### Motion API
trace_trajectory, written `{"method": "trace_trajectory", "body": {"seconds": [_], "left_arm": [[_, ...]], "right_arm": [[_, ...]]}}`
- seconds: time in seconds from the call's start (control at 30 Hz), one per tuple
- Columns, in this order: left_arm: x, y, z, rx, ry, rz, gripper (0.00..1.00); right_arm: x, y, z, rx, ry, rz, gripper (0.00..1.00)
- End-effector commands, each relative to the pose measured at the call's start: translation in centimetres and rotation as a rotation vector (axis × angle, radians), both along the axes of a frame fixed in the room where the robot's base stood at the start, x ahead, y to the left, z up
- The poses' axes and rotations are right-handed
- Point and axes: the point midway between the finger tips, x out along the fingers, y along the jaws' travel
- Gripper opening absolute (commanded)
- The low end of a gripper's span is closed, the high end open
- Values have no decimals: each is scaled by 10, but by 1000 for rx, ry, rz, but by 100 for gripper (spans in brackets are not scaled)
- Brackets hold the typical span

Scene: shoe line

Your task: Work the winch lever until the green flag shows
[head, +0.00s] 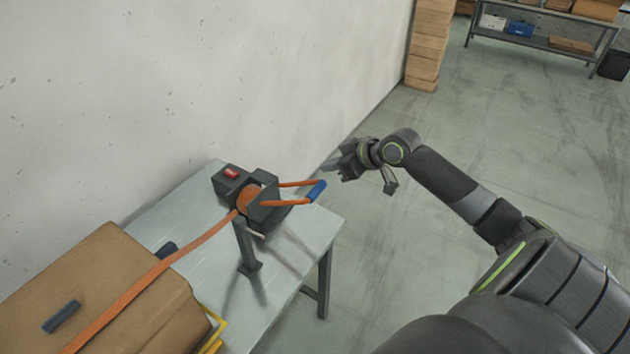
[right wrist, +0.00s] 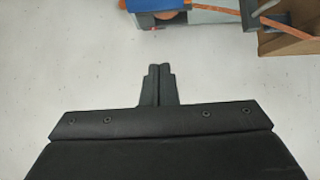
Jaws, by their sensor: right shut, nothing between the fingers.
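The winch (head: 262,207) is a dark grey housing on a post on the table. Its lever (head: 290,203) is an orange fork with a blue grip (head: 317,191), sticking out to the right. A red indicator (head: 231,173) shows on the dark block at the winch's back left; no green is visible. My right gripper (head: 328,165) is shut and empty, just above and beyond the blue grip in the picture, apart from it. In the right wrist view the shut fingers (right wrist: 156,84) have the blue grip (right wrist: 155,4) ahead at the top edge. My left gripper is not in view.
An orange strap (head: 160,268) runs from the winch over a cardboard box (head: 110,275) on the grey table (head: 185,215). A wall (head: 180,90) stands close behind the table. Open floor (head: 480,130) lies to the right; shelving (head: 545,40) and stacked boxes are far off.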

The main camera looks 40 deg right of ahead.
Motion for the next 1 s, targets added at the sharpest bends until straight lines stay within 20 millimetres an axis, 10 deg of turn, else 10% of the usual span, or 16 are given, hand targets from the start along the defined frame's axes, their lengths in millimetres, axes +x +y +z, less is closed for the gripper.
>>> {"method": "trace_trajectory", "body": {"seconds": [0.9,1.0], "left_arm": [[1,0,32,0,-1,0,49],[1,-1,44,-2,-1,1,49]], "right_arm": [[76,33,-60,5,1,-2,0],[60,25,-68,-1,5,-3,0]]}}
